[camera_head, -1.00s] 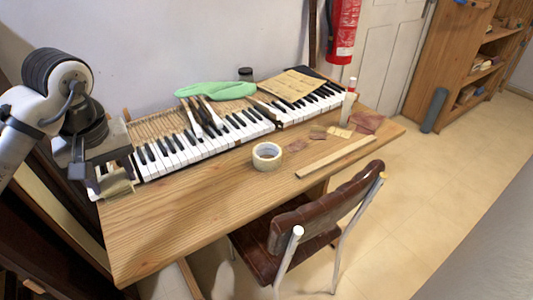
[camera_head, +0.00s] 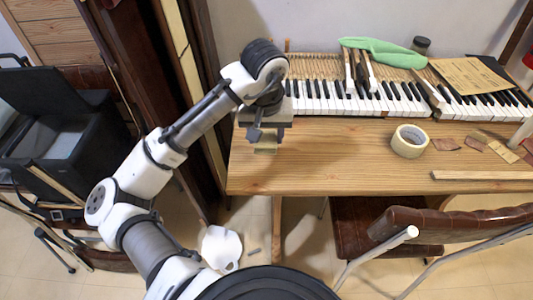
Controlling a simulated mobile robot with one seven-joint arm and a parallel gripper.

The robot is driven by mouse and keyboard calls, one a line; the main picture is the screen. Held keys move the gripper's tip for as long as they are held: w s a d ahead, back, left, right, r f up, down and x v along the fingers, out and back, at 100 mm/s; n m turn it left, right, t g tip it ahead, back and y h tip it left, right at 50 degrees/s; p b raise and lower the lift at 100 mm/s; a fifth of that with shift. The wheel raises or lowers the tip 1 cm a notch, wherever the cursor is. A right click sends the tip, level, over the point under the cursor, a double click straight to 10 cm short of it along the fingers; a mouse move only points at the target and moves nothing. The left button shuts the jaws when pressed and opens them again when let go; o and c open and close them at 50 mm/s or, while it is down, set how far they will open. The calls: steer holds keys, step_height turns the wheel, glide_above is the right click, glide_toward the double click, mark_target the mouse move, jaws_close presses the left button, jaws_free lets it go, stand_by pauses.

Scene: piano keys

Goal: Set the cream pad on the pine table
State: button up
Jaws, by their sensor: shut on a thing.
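My gripper (camera_head: 265,143) is at the left end of the pine table (camera_head: 330,165), just in front of the left end of the piano keys. It is shut on a small cream pad (camera_head: 265,149), which shows below the jaws. The pad's upper part is hidden by the gripper. The pad appears over the table's back left part; I cannot tell whether it touches the wood.
A tape roll (camera_head: 409,141), a wooden strip (camera_head: 482,175) and small brown patches (camera_head: 447,144) lie to the right on the table. The keyboard (camera_head: 370,98) runs along the back. A brown chair (camera_head: 450,227) stands in front. The table's left-middle is clear.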

mark_target(266, 144)
steer(key=shift+f, duration=3.6)
steer(key=shift+f, duration=0.1)
steer(key=o, duration=1)
steer(key=shift+c, duration=0.2)
steer(key=r, duration=0.4)
steer(key=s+r, duration=0.1)
steer(key=r, duration=0.7)
steer(key=shift+s, duration=0.4)
steer(key=shift+d+r, duration=0.1)
